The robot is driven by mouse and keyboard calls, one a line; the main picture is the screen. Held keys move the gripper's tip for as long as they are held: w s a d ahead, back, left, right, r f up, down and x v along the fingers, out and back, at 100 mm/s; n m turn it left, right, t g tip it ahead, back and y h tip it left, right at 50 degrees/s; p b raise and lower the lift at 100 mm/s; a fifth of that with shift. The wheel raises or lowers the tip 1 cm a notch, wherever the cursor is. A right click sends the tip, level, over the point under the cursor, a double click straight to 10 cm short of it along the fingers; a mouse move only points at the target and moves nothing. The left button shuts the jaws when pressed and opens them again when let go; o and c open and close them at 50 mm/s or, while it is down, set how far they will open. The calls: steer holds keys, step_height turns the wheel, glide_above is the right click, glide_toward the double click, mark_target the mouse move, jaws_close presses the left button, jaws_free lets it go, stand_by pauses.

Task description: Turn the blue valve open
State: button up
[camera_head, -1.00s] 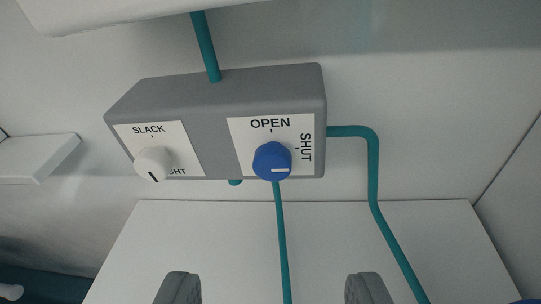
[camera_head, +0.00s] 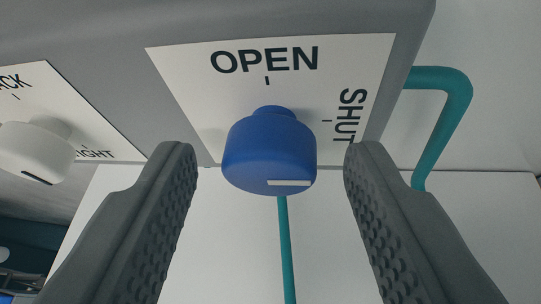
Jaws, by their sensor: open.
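The blue valve (camera_head: 268,152) is a round knob on a white label plate (camera_head: 205,85) with OPEN at the top and SHUT at the right. The white mark on the knob lies to the right of its centre, towards the SHUT side. My gripper (camera_head: 269,165) is open, with one dark ridged finger on each side of the knob. There is a visible gap between each finger and the knob, and the jaws hold nothing.
A white knob (camera_head: 37,150) sits on a second label at the left of the same grey box (camera_head: 110,40). A teal pipe (camera_head: 447,120) bends down at the right of the box. Another teal pipe (camera_head: 286,250) runs down below the blue knob.

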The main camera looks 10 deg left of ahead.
steer(key=c, duration=1)
steer(key=shift+o, duration=0.2)
steer(key=n+h, duration=0.2)
steer(key=shift+a+n, duration=0.2)
steer(key=shift+n, duration=0.2)
steer(key=n+h, duration=0.2)
steer(key=n, duration=0.1)
steer(key=shift+a+h, duration=0.15)
steer(key=shift+h, duration=0.15)
steer(key=n+h, duration=0.2)
steer(key=n, duration=0.1)
steer(key=shift+a+f, duration=0.1)
steer(key=shift+f+n+t+h, duration=0.1)
steer(key=shift+n+t+h, duration=0.55)
steer(key=shift+n, duration=0.75)
